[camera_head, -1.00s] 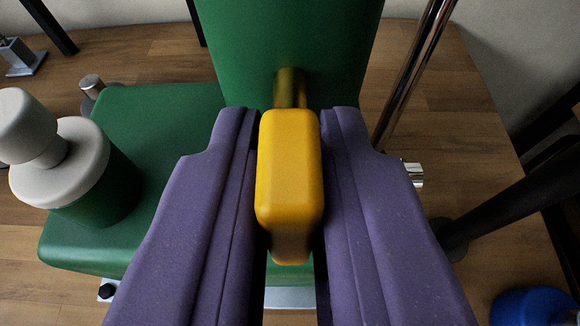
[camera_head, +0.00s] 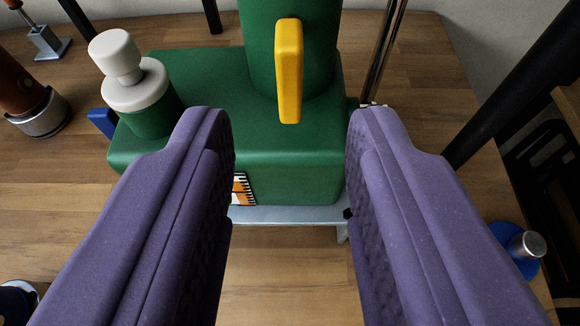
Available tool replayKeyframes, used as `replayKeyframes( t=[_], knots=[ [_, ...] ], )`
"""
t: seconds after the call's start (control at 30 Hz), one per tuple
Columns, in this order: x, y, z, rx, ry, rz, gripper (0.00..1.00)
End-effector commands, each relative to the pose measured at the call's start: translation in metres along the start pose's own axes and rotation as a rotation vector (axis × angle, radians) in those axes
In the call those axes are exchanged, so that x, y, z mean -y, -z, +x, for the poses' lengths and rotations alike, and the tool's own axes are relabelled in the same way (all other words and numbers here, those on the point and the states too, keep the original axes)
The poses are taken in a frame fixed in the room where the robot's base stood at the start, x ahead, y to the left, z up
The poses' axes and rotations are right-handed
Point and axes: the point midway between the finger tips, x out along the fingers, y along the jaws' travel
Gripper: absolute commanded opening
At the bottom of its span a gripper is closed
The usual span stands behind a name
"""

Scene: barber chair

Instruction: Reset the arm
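My gripper (camera_head: 290,118) is open, with its two purple fingers wide apart and nothing between them. Beyond the fingertips, a yellow handle (camera_head: 289,75) stands nearly upright on the front of a green column (camera_head: 262,40). The handle is apart from both fingers. The column rises from a green base (camera_head: 290,142) that rests on a grey metal plate (camera_head: 285,214). The right part of the base is partly hidden by my right finger.
A green bottle with a white top (camera_head: 133,85) stands at the base's left end. A chrome rod (camera_head: 381,50) rises behind right. A brown cylinder with a metal foot (camera_head: 30,95) stands far left; a blue item (camera_head: 515,245) lies right. Wooden floor (camera_head: 285,280) is clear in front.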

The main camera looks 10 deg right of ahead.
Motion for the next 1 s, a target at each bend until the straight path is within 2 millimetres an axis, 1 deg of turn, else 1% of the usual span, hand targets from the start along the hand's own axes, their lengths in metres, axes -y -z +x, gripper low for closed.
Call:
replayKeyframes(
  t=[0.1,0.43,0.47,0.53,0.57,0.67,0.7,0.77,0.8,0.87,0.9,0.97,1.0],
  knots=[
    [0.000,-0.001,-0.003,0.000,0.000,0.000,0.37],
    [0.000,0.000,-0.003,0.000,0.000,0.000,0.37],
    [0.001,0.002,-0.003,-0.002,0.001,-0.001,0.37],
    [0.005,0.015,-0.005,-0.012,0.007,-0.005,0.37],
    [0.009,0.025,-0.006,-0.017,0.012,-0.008,0.37],
    [0.028,0.079,-0.022,-0.048,0.038,-0.019,0.37],
    [0.040,0.107,-0.033,-0.063,0.055,-0.026,0.37],
    [0.057,0.150,-0.057,-0.083,0.082,-0.035,0.37],
    [0.069,0.178,-0.077,-0.097,0.103,-0.042,0.37],
    [0.085,0.214,-0.110,-0.114,0.134,-0.052,0.37],
    [0.095,0.235,-0.133,-0.126,0.155,-0.058,0.37],
    [0.106,0.260,-0.167,-0.139,0.184,-0.068,0.37],
    [0.113,0.274,-0.188,-0.147,0.202,-0.075,0.37]
  ],
)
